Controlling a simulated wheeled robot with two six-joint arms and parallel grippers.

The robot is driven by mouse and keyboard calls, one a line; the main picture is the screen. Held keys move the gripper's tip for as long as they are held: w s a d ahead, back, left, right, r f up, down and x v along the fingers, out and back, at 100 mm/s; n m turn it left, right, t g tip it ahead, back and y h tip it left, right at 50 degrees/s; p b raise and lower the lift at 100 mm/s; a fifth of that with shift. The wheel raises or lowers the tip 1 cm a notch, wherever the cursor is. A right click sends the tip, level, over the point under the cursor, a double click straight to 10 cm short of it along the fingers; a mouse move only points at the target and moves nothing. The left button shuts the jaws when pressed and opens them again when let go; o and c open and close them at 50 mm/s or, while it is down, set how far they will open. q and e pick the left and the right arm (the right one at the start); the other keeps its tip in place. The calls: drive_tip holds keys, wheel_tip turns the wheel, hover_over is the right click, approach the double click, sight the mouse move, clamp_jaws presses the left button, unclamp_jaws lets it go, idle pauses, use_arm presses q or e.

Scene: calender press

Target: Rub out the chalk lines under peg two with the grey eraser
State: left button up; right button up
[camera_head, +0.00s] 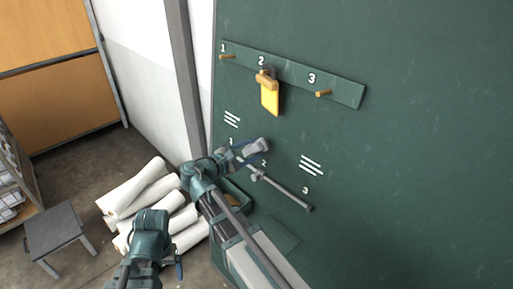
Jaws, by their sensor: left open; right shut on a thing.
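My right gripper (243,153) is shut on the grey eraser (261,146) at the green board, below peg two (264,71). I cannot tell whether the eraser touches the board. No chalk lines show under peg two; the gripper and eraser cover much of that spot. A yellow tag (270,99) hangs at peg two. Chalk lines show under peg one (232,119) and under peg three (311,165). My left gripper (178,263) is low in front of the floor, away from the board; its jaws are open and hardly show.
A grey bar (288,192) runs along the board below the chalk numbers, with a green tray (236,194) near its left end, partly behind my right arm. White rolls (135,192) lie on the floor at left, beside a grey stool (55,229).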

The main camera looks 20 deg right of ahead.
drive_tip(key=shift+v, duration=1.75)
drive_tip(key=shift+p+v, duration=0.45)
drive_tip(key=shift+v, duration=1)
drive_tip(key=shift+r, duration=0.1)
